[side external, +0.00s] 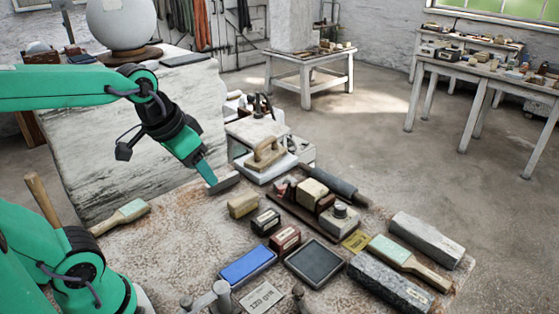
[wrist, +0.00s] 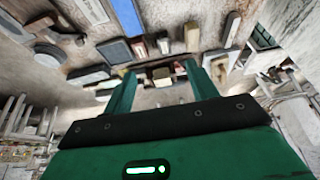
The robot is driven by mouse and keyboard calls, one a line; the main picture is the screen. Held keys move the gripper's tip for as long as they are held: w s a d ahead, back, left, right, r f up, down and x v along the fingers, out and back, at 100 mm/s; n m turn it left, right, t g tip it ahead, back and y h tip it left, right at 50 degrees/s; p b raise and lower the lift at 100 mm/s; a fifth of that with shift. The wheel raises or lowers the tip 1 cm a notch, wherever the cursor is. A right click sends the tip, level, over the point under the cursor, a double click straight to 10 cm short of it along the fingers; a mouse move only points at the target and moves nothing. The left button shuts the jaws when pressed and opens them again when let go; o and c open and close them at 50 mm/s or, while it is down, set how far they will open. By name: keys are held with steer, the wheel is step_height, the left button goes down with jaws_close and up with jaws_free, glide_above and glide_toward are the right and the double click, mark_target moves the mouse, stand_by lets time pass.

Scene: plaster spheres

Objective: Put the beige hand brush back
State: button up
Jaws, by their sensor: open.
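Two brush-like tools with beige wooden handles and pale green faces lie on the worktable. One hand brush (side external: 121,216) lies at the left, near my arm. The other hand brush (side external: 408,262) lies at the right between two stone blocks. I cannot tell which one the task means. My gripper (side external: 213,180) is above the back middle of the table, pointing down, near a small grey slab (side external: 224,183). In the wrist view my gripper (wrist: 159,70) shows two green fingers spread apart with nothing clearly held between them.
Blocks, small boxes, a blue box (side external: 248,265) and a dark grey tray (side external: 314,262) crowd the table's middle. A wooden float (side external: 266,153) sits on a white stand behind. A large whitish slab (side external: 135,135) stands at the back left. Bare tabletop (side external: 185,235) lies left of the middle.

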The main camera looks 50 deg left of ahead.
steer(key=shift+s+d+f+t, duration=0.1)
steer(key=shift+s+d+t, duration=0.2)
steer(key=shift+s, duration=0.55)
steer(key=shift+s+d+f+t, duration=0.1)
steer(key=shift+s+d+t, duration=0.15)
steer(key=shift+s, duration=0.6)
